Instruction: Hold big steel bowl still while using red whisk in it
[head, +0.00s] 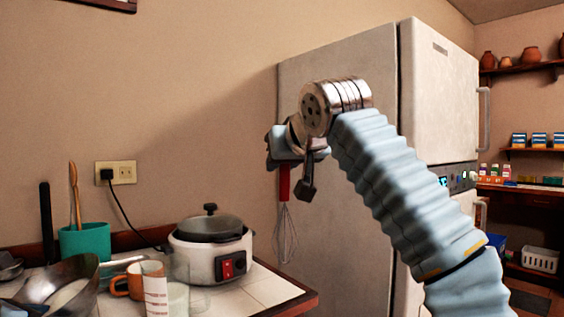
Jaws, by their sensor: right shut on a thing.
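The red whisk (285,185) hangs upright with its wire loops down, in front of the fridge's left edge. My right gripper (290,163) is shut on the top of its red handle, high above and beyond the right end of the counter. The big steel bowl (82,270) stands at the lower left on the counter, partly cut off by the frame, with something pale inside. The whisk is well to the right of the bowl and above it. My left gripper is not in view.
A white cooker (205,255) with a dark lid stands at the counter's right end. An orange mug (122,286), a striped measuring cup (155,287) and a teal utensil holder (86,243) crowd the bowl. A tall fridge (335,120) stands behind my right arm.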

